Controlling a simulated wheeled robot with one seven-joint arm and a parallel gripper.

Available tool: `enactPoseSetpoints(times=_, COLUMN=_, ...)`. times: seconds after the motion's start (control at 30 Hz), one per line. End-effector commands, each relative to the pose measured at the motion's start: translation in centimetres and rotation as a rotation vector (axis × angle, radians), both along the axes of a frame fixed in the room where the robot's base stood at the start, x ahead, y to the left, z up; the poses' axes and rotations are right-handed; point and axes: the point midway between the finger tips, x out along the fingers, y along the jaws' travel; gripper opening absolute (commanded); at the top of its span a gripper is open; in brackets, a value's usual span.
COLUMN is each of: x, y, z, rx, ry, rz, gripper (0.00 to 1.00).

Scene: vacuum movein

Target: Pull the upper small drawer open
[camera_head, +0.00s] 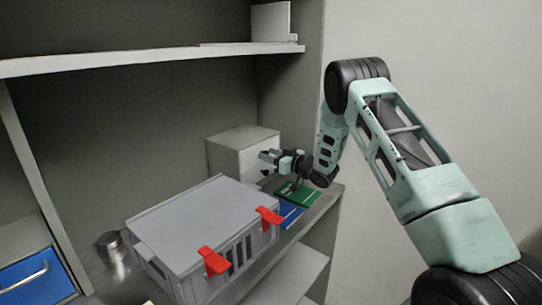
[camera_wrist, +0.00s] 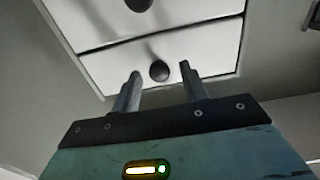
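A small pale drawer unit (camera_head: 232,152) stands on the shelf at the back right, its front turned to the right. In the wrist view its front shows two drawer faces, each with a round black knob. My gripper (camera_head: 264,156) is in front of its upper part, and one dark knob (camera_head: 265,172) shows just below. In the wrist view my gripper (camera_wrist: 160,75) is open and empty, its fingertips on either side of one knob (camera_wrist: 159,70) with gaps left and right. The other knob (camera_wrist: 138,4) is at the top edge. Depth to the knob is unclear.
A grey crate (camera_head: 195,220) with red clips stands in front of the drawer unit. Green (camera_head: 297,193) and blue (camera_head: 287,214) flat items lie under my wrist. A metal cup (camera_head: 111,246) is left of the crate. A shelf board (camera_head: 150,60) runs above.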

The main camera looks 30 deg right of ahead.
Motion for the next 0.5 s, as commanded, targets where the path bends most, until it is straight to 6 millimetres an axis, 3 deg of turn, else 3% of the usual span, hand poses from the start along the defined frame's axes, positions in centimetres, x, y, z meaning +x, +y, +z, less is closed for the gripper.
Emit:
enactPoseSetpoints(times=0.03, x=0.0, y=0.0, z=0.0, rx=0.0, ry=0.0, rz=0.0, gripper=0.31)
enactPoseSetpoints(times=0.13, x=0.0, y=0.0, z=0.0, rx=0.0, ry=0.0, rz=0.0, gripper=0.03)
enactPoseSetpoints(times=0.17, x=0.0, y=0.0, z=0.0, rx=0.0, ry=0.0, rz=0.0, gripper=0.0)
enactPoseSetpoints(times=0.37, x=-0.9, y=-0.4, z=0.0, rx=-0.001, ry=0.0, rz=-0.001, gripper=0.0)
enactPoseSetpoints(times=0.5, x=-3.9, y=-1.6, z=-0.1, rx=0.0, ry=0.002, rz=-0.005, gripper=0.0)
